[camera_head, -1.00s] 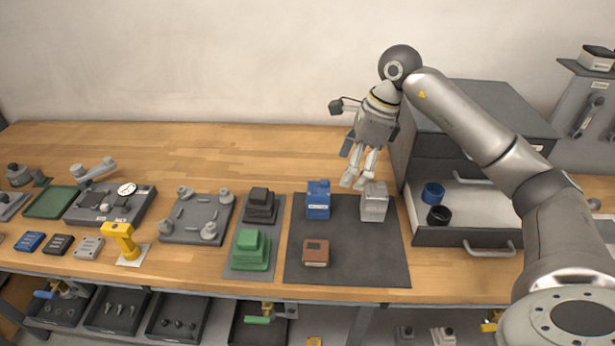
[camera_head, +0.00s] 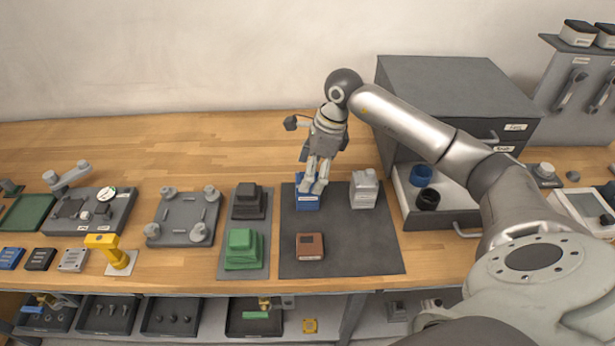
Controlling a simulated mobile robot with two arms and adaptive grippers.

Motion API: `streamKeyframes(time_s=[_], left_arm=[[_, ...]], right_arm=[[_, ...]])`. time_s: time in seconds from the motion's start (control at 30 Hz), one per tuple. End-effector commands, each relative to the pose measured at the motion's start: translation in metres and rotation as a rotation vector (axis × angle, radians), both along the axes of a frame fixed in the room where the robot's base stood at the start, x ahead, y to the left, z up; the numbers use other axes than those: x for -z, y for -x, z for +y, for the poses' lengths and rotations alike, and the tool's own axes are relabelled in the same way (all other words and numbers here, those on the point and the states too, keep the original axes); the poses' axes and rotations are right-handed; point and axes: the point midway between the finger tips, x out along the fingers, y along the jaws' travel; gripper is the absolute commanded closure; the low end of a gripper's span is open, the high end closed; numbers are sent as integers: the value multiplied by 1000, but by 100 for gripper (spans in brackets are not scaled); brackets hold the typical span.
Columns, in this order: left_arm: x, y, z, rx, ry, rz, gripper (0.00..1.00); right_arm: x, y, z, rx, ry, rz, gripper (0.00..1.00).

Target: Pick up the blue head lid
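A blue block-like piece (camera_head: 307,204) stands on the dark grey mat at its back left corner; it looks like the blue head lid. A flat blue ribbed piece (camera_head: 10,258) also lies at the far left of the bench. My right gripper (camera_head: 314,188) points down at the blue block from above, and its fingers hide the block's top. The two fingers are apart with a narrow gap. Whether they touch the block cannot be told. My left gripper is not in view.
A light grey block (camera_head: 363,195) and a brown block (camera_head: 310,247) share the mat (camera_head: 355,250). Black (camera_head: 248,203) and green (camera_head: 241,250) stacked pieces stand left. An open drawer (camera_head: 440,216) with blue and black rings lies right. The bench behind is clear.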

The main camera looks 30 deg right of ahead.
Motion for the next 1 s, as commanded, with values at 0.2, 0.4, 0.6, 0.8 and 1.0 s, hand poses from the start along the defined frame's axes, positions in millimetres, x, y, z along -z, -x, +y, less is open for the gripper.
streamKeyframes(time_s=[0.2,0.4,0.6,0.8,1.0], left_arm=[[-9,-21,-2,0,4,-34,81],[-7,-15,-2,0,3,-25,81],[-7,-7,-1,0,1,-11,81],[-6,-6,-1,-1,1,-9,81],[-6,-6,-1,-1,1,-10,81]], right_arm=[[19,-2,4,1,0,2,23],[20,-2,4,1,1,0,23],[19,-2,4,1,1,0,49],[19,-2,4,0,1,0,75],[19,-3,4,0,1,-1,76]])
